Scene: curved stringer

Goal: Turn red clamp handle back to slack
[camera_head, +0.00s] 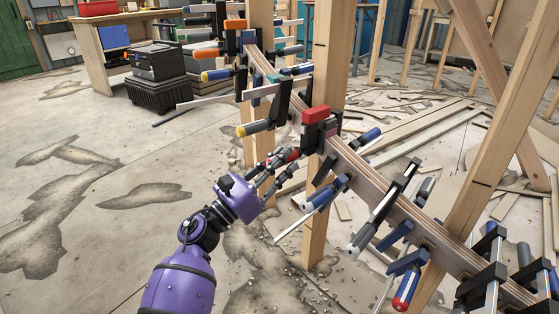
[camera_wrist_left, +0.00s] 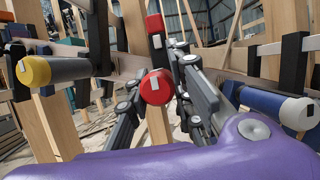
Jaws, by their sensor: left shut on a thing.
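The red clamp handle (camera_head: 293,154) belongs to a clamp with a red top (camera_head: 316,114) on the curved stringer. In the left wrist view the round red handle end (camera_wrist_left: 160,86), with a pale mark on its face, points at the camera between the two fingers. My left gripper (camera_head: 288,164) reaches the handle from the lower left and is shut on it. Its fingers stand on both sides of the handle in the left wrist view (camera_wrist_left: 160,92). The handle's far part is hidden. My right gripper is not in view.
The curved stringer (camera_head: 370,179) runs diagonally with several clamps along it. A yellow-ended handle (camera_wrist_left: 50,71) and a blue handle (camera_wrist_left: 270,106) flank the red one. Wooden posts (camera_head: 327,60) stand close by. Black cases (camera_head: 157,78) stand at the back left. Open floor lies left.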

